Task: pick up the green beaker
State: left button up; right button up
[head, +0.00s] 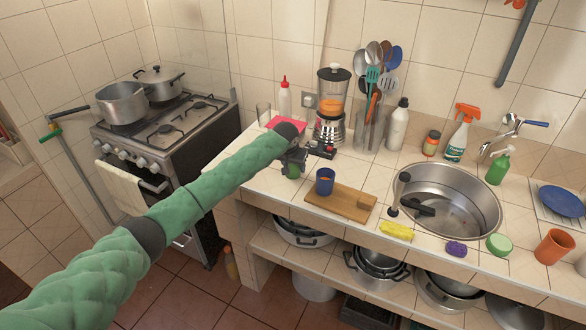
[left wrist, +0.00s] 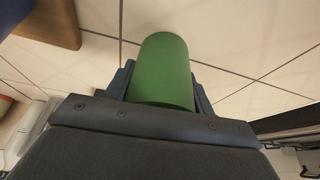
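The green beaker (head: 293,171) is near the front edge of the tiled counter, left of the wooden board. My left gripper (head: 294,164) is at it, and the gripper and wrist cover its upper part in the head view. In the left wrist view the green beaker (left wrist: 163,68) lies between the two dark fingers of my left gripper (left wrist: 160,88), which sit close against both its sides. I cannot tell whether its base touches the counter. My right gripper is in neither view.
A blue cup (head: 325,182) stands on the wooden board (head: 350,203) just right of the beaker. A blender (head: 331,105) and a white red-capped bottle (head: 284,98) stand behind. The stove (head: 165,130) is left, the round sink (head: 465,190) right.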

pick_arm(q)
jog(key=shift+c, duration=0.6)
jog(key=shift+r, duration=0.15)
